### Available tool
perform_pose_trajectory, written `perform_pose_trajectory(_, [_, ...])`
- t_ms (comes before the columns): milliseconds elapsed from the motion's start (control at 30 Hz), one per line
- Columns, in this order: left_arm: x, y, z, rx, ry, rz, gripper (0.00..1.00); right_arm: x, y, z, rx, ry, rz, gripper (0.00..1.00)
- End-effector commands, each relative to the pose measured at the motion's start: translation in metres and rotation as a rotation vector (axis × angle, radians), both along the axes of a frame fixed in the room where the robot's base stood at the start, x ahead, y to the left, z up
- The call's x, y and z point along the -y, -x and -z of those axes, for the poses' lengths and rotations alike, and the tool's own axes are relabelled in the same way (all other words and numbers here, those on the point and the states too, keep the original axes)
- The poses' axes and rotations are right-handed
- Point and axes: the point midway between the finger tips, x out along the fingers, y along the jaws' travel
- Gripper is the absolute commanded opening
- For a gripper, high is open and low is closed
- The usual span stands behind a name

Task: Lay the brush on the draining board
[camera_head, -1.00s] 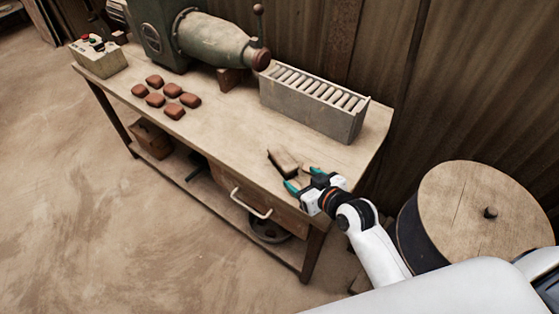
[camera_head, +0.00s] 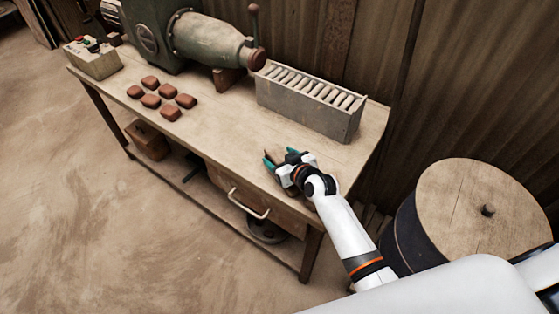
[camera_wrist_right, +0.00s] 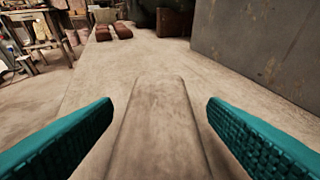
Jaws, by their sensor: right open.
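A tan, wooden, flat-topped piece (camera_wrist_right: 160,125), which looks like the brush, lies on the bench between the fingers of my right gripper in the right wrist view. Its bristles do not show there, and in the head view my gripper mostly hides it. My right gripper (camera_head: 280,158) is open, its teal fingers on either side of the piece with a gap on both sides. A grey box with a slatted top (camera_head: 300,116), the likely draining board, stands behind the gripper at the bench's back. My left gripper is not in view.
The wooden bench (camera_head: 215,135) is clear between the gripper and several red-brown blocks (camera_head: 151,101) at left. A round-topped drum (camera_head: 455,200) is right of the bench.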

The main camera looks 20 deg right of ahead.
Motion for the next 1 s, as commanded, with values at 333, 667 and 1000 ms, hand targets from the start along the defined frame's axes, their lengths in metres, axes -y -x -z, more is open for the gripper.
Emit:
perform_pose_trajectory(333, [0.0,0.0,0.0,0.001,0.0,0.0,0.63,-0.002,-0.006,0.003,0.0,0.0,0.0,0.62])
perform_pose_trajectory(667, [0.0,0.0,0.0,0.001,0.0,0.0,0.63,-0.002,-0.006,0.002,0.0,0.0,0.0,0.17])
perform_pose_trajectory(1000, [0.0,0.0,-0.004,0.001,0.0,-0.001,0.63,-0.002,-0.006,-0.019,0.004,0.0,0.0,0.17])
